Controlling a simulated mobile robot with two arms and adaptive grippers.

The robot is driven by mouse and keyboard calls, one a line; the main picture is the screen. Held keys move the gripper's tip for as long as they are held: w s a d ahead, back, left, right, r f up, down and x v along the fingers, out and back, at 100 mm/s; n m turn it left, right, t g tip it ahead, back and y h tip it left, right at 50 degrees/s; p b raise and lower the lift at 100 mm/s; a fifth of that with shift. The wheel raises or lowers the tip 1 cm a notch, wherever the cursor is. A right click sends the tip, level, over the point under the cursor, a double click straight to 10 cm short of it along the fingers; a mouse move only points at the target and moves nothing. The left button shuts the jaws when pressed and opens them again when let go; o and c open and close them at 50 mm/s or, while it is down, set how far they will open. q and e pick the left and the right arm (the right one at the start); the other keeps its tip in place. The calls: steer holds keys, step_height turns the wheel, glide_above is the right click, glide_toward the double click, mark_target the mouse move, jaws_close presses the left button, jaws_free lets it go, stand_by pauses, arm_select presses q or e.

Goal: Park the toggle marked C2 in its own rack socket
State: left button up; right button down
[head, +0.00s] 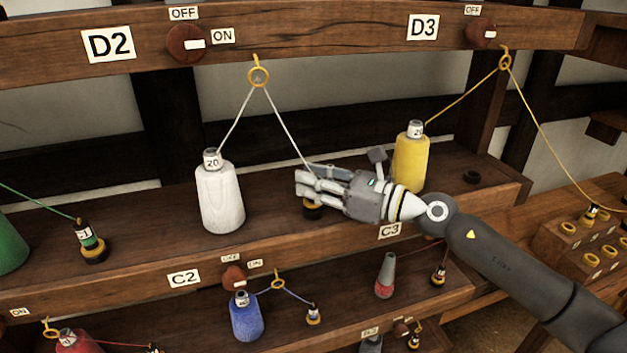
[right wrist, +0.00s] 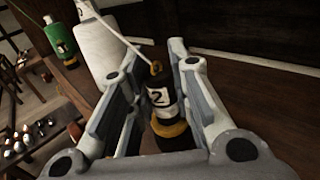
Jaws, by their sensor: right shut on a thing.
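My right gripper (head: 312,187) is shut on a dark toggle with a yellow band (head: 312,211), low over the middle shelf. In the right wrist view this toggle (right wrist: 160,97) stands between the fingers; its white label shows a "2", and I cannot read a letter. A white cord runs from its top eye through a yellow ring (head: 258,76) to a white spool (head: 220,195). Its yellow band is just above a dark base; I cannot tell whether it is seated. A rack (head: 570,245) with several yellow-rimmed sockets is at the right. My left gripper is out of view.
The C2 plate (head: 184,278) is on the shelf edge, above a blue spool (head: 246,316) and its small toggle (head: 313,315). A yellow spool (head: 410,160) stands behind my right wrist; its cord runs to a toggle (head: 592,211) in the rack. The D2 plate (head: 109,44) is on the top beam.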

steer(key=shift+f+b, duration=0.45)
steer(key=shift+f, duration=0.15)
steer(key=c, duration=1.6)
jaws_free()
steer(key=shift+d, duration=0.15)
steer(key=shift+b+v, duration=1.25)
steer(key=shift+v, duration=1.45)
steer(key=b+v, duration=0.3)
steer(key=v, duration=0.2)
steer(key=shift+s+d, duration=0.15)
